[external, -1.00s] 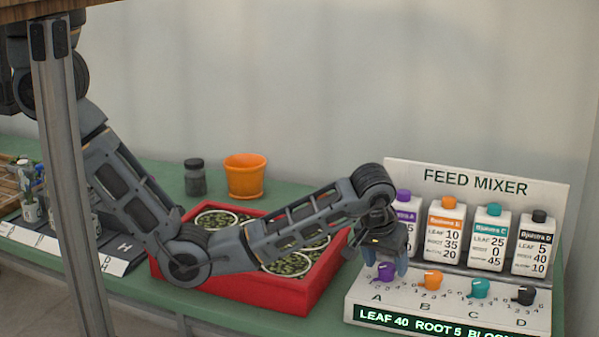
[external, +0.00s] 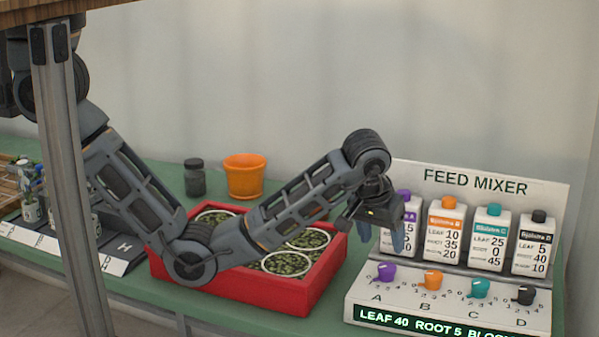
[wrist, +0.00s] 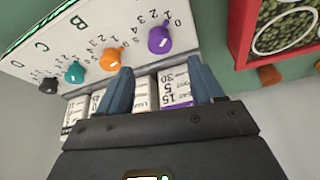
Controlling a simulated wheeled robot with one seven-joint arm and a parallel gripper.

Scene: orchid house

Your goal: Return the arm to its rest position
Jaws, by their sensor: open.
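My gripper (external: 384,232) hangs in the air over the left end of the feed mixer (external: 360,294), fingers pointing down, above the purple knob A (external: 386,271) and apart from it. In the wrist view my gripper (wrist: 160,85) shows its two blue-grey fingers spread wide with nothing between them. My arm reaches across the red tray (external: 228,284), bent at the elbow low in front of it. The purple knob (wrist: 160,40) and the orange knob (wrist: 110,60) show beyond the fingers in the wrist view.
Several bottles, including the orange-labelled one (external: 443,232), stand behind the knobs. The mixer display reads LEAF 40 ROOT 5, then a cut-off word. An orange pot (external: 245,178) and a dark jar (external: 195,180) stand behind the tray. The air above is clear.

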